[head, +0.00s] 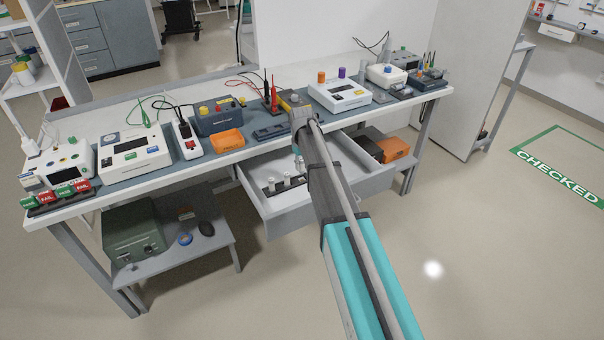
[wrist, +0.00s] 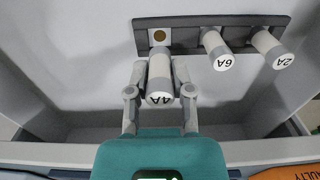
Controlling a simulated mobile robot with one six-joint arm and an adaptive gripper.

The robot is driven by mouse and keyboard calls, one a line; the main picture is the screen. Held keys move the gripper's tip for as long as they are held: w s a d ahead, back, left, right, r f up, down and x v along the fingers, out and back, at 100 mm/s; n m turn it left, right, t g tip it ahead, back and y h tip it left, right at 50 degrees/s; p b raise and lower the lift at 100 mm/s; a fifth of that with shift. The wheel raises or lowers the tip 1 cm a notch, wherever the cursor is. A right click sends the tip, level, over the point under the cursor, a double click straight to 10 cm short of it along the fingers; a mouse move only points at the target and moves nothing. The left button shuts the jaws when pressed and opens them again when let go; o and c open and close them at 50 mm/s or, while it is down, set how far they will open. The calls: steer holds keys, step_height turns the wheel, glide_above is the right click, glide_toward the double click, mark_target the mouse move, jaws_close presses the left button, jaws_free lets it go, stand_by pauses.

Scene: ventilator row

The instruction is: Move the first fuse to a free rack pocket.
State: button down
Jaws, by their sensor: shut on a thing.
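My gripper (wrist: 159,70) is shut on a white cylindrical fuse marked 4A (wrist: 159,80). The fuse's marked end faces my wrist camera. Its far end overlaps the near edge of a dark fuse rack (wrist: 185,41) in the wrist view; I cannot tell whether it touches the rack. Just beyond it, the rack's left end shows a pale square with a brown disc and no fuse on it. Fuses marked 6A (wrist: 217,49) and 2A (wrist: 270,47) stand in the rack to the right. In the head view, the rack (head: 267,191) lies in the open drawer, and my arm partly hides the gripper.
The drawer (head: 300,222) is pulled out below the bench, its walls close around the gripper. An orange bin (head: 393,150) sits at the drawer's right side. Devices, probes and a ventilator row crowd the bench top (head: 222,160) above. The floor in front is clear.

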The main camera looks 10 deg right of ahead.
steer(key=shift+r+p, duration=0.5)
steer(key=shift+r, duration=0.15)
stand_by(1.2)
step_height(320, 180, up, 36)
steer(key=p, duration=3.5)
steer(key=shift+f+p, duration=0.25)
steer(key=shift+p, duration=0.05)
steer(key=shift+d, duration=0.1)
